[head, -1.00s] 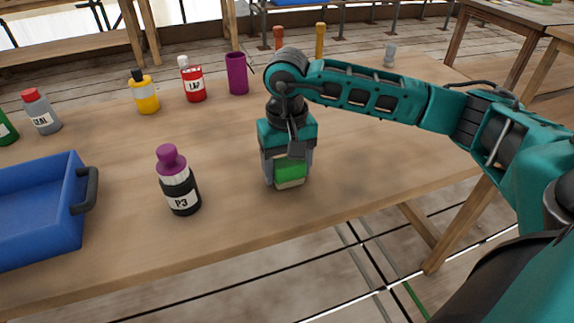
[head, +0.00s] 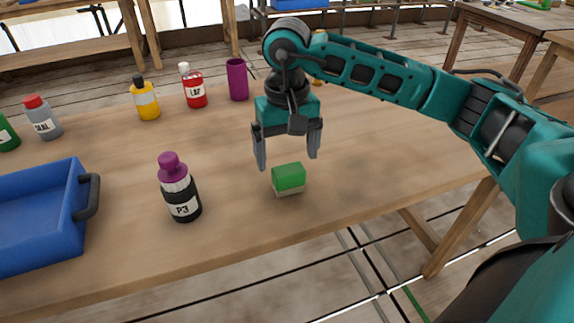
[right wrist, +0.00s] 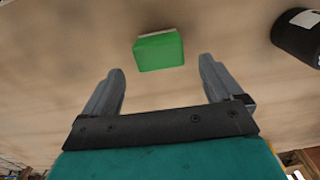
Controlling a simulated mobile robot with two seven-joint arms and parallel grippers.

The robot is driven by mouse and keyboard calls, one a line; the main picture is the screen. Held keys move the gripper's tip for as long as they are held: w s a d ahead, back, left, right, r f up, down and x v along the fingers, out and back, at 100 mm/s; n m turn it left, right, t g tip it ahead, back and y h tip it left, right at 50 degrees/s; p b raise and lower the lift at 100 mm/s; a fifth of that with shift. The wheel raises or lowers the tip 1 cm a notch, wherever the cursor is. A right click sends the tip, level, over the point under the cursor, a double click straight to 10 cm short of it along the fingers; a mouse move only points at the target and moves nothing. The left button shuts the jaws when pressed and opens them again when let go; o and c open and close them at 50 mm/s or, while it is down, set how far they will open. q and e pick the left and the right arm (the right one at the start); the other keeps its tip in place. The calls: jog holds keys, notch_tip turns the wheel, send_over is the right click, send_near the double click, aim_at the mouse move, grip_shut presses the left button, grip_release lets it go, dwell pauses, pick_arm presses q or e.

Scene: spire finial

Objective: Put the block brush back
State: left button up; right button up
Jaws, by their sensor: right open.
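The block brush (head: 289,178) has a green top and a pale underside. It lies on the wooden table near its front edge, green side up. My right gripper (head: 288,163) is open and empty, above and just behind the brush, apart from it. In the right wrist view the brush (right wrist: 159,51) lies beyond the two spread fingertips (right wrist: 160,72), with nothing between the fingers. My left gripper is not in view.
A black P3 bottle with a purple cap (head: 179,188) stands left of the brush. A blue tray (head: 88,196) with a dark handle is farther left. Yellow (head: 145,98) and red (head: 193,86) bottles and a purple cup (head: 237,79) stand behind. The table right of the brush is clear.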

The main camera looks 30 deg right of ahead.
aim_at(287, 166)
notch_tip(287, 166, up, 5)
jog(key=shift+r, duration=0.1)
jog(key=shift+r+p, duration=0.3)
jog(key=shift+r, duration=0.3)
jog(key=shift+s, duration=0.1)
